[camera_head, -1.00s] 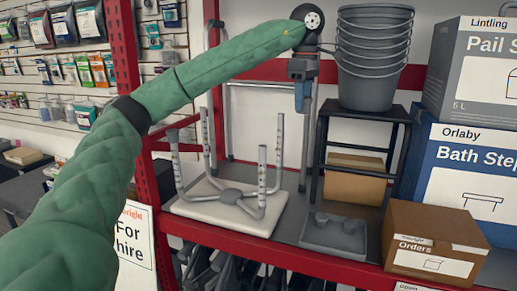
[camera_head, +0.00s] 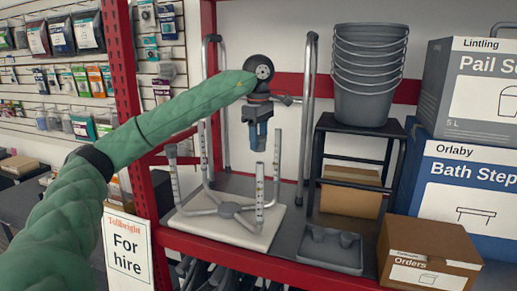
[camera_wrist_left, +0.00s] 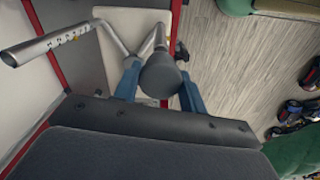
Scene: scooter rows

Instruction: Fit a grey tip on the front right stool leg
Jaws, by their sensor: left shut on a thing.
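An upturned stool stands on its white seat (camera_head: 267,236) on the shelf, legs up. Its front right leg (camera_head: 260,190) has holes near the top. The front left leg (camera_head: 174,178) carries a dark grey tip (camera_head: 171,150). My left gripper (camera_head: 257,144), pointing down with blue fingers, is above the front right leg. In the left wrist view it is shut on a grey tip (camera_wrist_left: 160,75), which hides what lies directly beneath it. Another bare leg (camera_wrist_left: 45,45) shows there to the left. My right gripper is out of view.
A grey tray (camera_head: 330,262) with grey lumps, probably tips, is right of the stool. A black step stool (camera_head: 322,150) bears stacked pails (camera_head: 366,85). An Orders carton (camera_head: 428,245) sits in front. Chrome frames (camera_head: 308,110) stand behind; a red post (camera_head: 128,90) is left.

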